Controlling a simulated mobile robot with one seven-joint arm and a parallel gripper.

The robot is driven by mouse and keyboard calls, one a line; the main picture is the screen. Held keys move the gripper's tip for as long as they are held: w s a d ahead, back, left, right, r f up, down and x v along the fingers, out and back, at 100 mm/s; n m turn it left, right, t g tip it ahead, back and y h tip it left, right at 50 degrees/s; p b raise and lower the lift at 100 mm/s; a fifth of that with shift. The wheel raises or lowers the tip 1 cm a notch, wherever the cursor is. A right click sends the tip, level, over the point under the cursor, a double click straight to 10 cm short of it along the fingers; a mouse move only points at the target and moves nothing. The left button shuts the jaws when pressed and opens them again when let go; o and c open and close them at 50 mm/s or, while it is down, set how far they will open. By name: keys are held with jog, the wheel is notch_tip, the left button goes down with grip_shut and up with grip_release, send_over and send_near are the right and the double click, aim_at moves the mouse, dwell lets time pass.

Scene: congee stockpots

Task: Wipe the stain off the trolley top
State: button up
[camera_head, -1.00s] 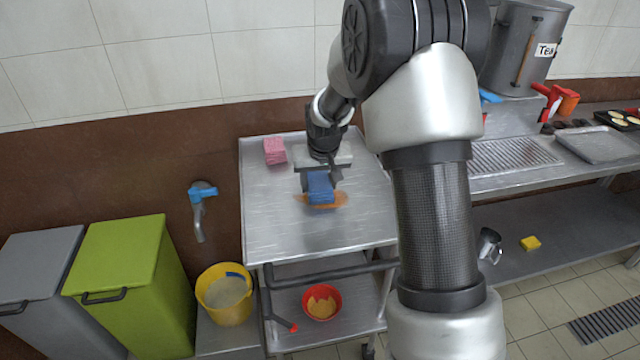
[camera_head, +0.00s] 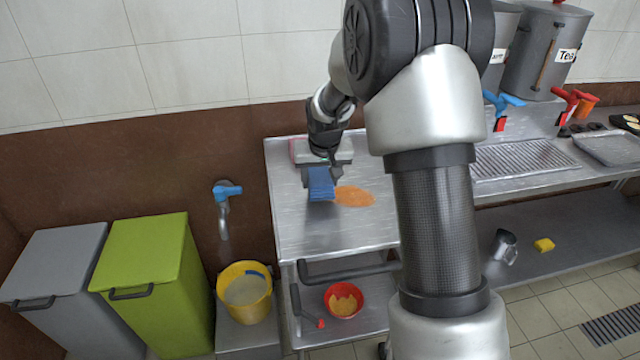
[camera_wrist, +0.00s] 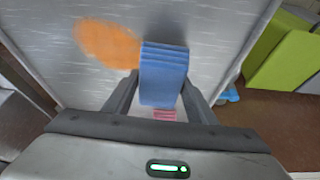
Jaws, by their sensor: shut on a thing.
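The steel trolley top (camera_head: 300,235) carries an orange stain (camera_head: 354,196), which also shows in the wrist view (camera_wrist: 108,43). My gripper (camera_head: 322,176) is shut on a folded blue cloth (camera_head: 320,187). The cloth also shows between the fingers in the wrist view (camera_wrist: 163,72). In the head view the cloth is just left of the stain, at or close to the top; contact cannot be told. A pink cloth stack (camera_wrist: 165,114) shows under my gripper in the wrist view; in the head view it is mostly hidden behind the wrist.
A yellow bucket (camera_head: 246,290) stands left of the trolley, near the green bin (camera_head: 150,280) and grey bin (camera_head: 55,280). A red bowl (camera_head: 344,300) sits on the lower shelf. A steel counter (camera_head: 540,180) adjoins at right. A blue tap (camera_head: 228,191) is on the wall.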

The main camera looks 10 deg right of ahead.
aim_at(319, 172)
jog(key=shift+r+p, duration=1.65)
jog(key=shift+r, duration=1.15)
